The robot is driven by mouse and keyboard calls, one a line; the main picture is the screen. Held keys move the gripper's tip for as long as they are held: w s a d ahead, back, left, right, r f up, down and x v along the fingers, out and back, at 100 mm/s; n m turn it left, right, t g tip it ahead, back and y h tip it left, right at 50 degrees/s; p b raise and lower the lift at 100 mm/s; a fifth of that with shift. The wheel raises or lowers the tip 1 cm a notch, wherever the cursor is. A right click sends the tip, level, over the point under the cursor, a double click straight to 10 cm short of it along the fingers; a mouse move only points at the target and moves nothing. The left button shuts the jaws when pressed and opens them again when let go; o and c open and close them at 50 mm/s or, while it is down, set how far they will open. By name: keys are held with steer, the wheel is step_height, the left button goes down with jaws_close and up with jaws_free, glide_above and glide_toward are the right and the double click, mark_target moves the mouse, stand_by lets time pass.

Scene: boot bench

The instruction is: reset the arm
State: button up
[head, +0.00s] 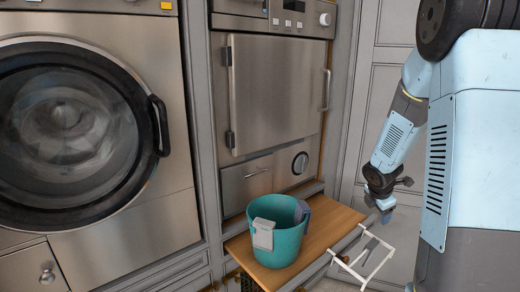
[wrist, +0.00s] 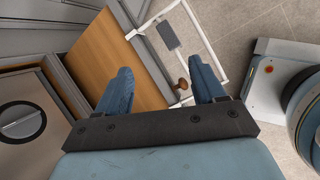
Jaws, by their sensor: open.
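My arm reaches down at the right of the head view, and my gripper (head: 384,206) hangs above the right end of the wooden bench board (head: 328,232). In the wrist view my gripper (wrist: 163,80) shows two blue fingers spread wide apart, with nothing held between them. The board (wrist: 105,55) and a white frame (wrist: 207,45) show beyond the fingers.
A teal bucket (head: 283,247) stands on the board, with a pale grey piece (head: 263,234) on its front. The white frame (head: 379,266) is at the board's right end. A steel oven (head: 275,95) and a round-door washer (head: 70,130) stand behind and left. Tiled floor (wrist: 245,30) shows at right.

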steer(key=s+a+r+m, duration=0.3)
steer(key=s+r+m, duration=0.25)
steer(key=r, duration=0.35)
steer(key=s+a+r+m+y, duration=0.1)
steer(key=s+a+r+m, duration=0.3)
steer(key=s, duration=0.3)
steer(key=s+a+r+m+t+y, duration=0.1)
steer(key=s+a+r+m, duration=0.4)
steer(key=s, duration=0.3)
steer(key=s+a+r+m+y, duration=0.1)
steer(key=s+a+r+m, duration=0.3)
steer(key=s+r+m, duration=0.1)
steer(key=shift+s+a+m, duration=0.35)
steer(key=shift+s+m, duration=0.2)
steer(key=shift+s, duration=0.6)
